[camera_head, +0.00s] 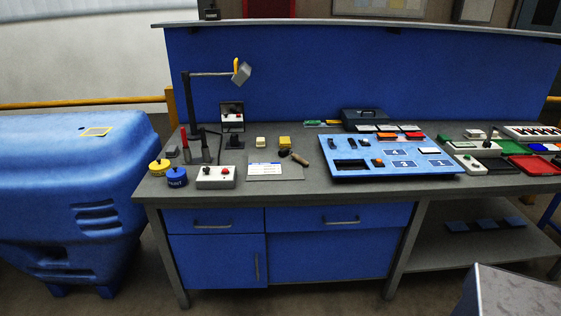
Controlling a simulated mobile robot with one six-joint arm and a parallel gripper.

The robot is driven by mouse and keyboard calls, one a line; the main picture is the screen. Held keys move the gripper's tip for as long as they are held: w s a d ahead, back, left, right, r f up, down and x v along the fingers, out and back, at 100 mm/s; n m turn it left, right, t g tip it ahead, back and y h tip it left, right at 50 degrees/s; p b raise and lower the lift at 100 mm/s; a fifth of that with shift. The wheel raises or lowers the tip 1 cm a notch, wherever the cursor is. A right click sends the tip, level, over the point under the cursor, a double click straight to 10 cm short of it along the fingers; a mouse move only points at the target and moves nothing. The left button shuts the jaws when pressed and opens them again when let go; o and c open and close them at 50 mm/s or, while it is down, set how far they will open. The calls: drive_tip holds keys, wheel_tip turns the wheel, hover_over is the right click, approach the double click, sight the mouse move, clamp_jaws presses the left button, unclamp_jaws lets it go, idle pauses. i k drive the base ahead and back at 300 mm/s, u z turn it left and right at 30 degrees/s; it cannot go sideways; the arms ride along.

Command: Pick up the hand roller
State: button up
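The hand roller (300,159) appears to be the small tool with a tan handle and a dark head, lying on the workbench right of centre. It lies at the back right corner of a grey mat (289,174), its handle pointing to the front right. It is small in view, so its exact shape is hard to tell. Nothing is touching it from above. My gripper is not in view.
A blue panel board (350,188) is just right of the roller. A yellow block (285,142) stands behind it. The bench front edge is clear.

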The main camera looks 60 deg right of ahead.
sight(285, 151)
drive_tip(key=u, duration=0.05)
drive_tip(key=k, duration=1.6)
drive_tip(key=z, duration=0.95)
drive_tip(key=i, duration=1.05)
drive_tip(key=u, duration=0.2)
